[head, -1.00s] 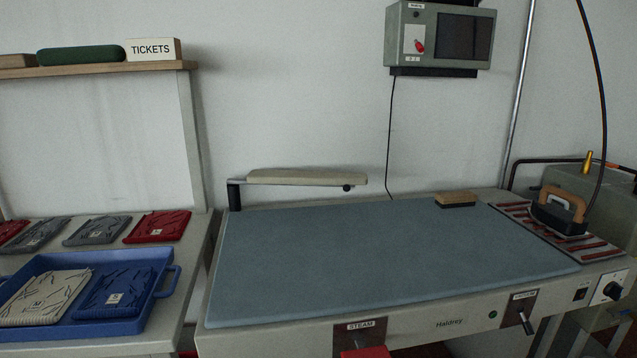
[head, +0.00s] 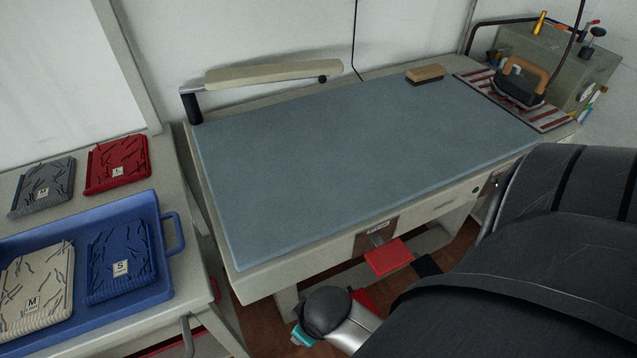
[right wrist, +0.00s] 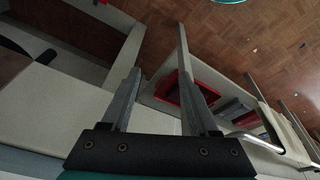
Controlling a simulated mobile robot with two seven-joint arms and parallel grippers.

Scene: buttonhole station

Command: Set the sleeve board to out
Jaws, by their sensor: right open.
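The sleeve board (head: 272,74) is a long beige padded arm on a black post (head: 192,107) at the back left corner of the pressing table. In the head view it lies along the table's back edge, with a dark knob (head: 323,79) near its right end. My right gripper (right wrist: 160,80) shows in the right wrist view, open with nothing between its fingers, over furniture edges and the floor. My right arm fills the lower right of the head view, well apart from the sleeve board. My left gripper is in neither view.
The blue-grey pressing surface (head: 340,160) is clear. A brush (head: 425,74) and an iron (head: 520,83) on its striped rest stand at the back right. A side table at left holds a blue tray (head: 172,235) and folded knits. A red pedal (head: 388,257) is below.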

